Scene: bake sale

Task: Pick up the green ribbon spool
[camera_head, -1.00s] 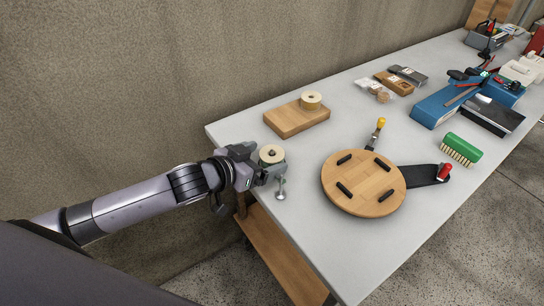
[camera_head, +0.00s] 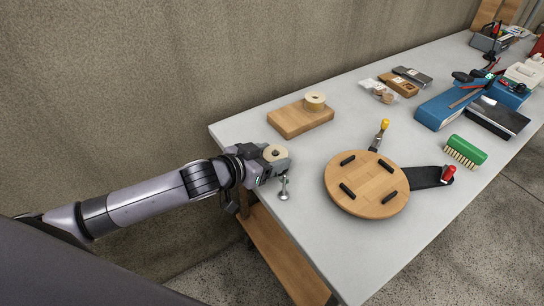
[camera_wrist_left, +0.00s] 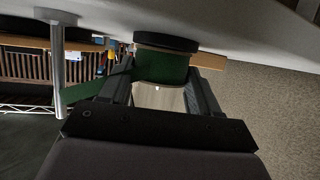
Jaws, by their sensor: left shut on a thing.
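The green ribbon spool shows a pale tan round end with a dark hole in the head view (camera_head: 274,153), near the table's near left edge. In the left wrist view its green ribbon (camera_wrist_left: 160,68) sits between my fingers, with a dark flange against it and a loose green strip to the left. My left gripper (camera_head: 268,162) is shut on the spool, its fingers on either side. I cannot tell whether the spool still touches the table (camera_head: 246,127). My right gripper is in neither view.
A silver post on a round foot (camera_head: 284,188) stands close beside my left gripper. A round wooden board (camera_head: 366,205) lies to the right, and a green brush (camera_head: 466,150) farther right.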

